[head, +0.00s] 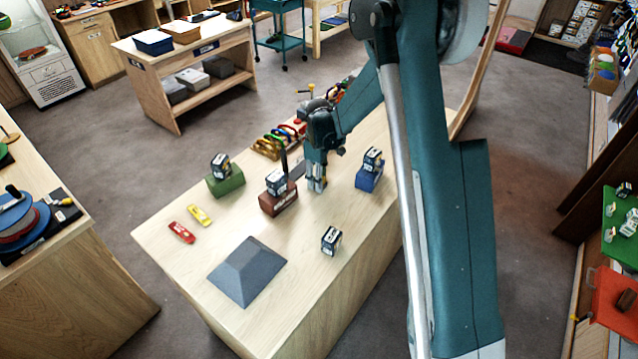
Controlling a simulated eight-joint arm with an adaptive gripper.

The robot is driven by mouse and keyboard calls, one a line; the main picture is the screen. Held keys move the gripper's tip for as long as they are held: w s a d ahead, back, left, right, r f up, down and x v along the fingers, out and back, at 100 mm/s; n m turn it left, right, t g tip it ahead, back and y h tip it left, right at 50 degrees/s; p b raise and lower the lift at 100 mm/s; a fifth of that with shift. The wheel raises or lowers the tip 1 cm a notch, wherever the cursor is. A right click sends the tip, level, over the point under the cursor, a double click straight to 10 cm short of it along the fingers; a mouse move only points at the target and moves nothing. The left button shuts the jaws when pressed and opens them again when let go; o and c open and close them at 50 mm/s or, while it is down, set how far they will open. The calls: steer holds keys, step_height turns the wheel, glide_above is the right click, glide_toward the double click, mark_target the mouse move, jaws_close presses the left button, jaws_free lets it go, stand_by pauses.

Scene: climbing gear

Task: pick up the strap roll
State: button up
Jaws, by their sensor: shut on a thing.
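My gripper (317,184) points down low over the wooden counter (215,228), between the brown block and the blue block. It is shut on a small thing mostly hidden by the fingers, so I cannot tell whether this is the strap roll. I cannot make out a strap roll for sure elsewhere. Small black-and-white labelled items sit on the green block (226,185), the brown block (279,203) and the blue block (369,181). Another such item (331,240) stands directly on the counter to the right of the grey pyramid.
Colourful carabiner-like gear (268,146) lies behind the gripper. The counter's front right is mostly clear.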

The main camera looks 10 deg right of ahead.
step_height(320, 180, up, 10)
stand_by(1.0)
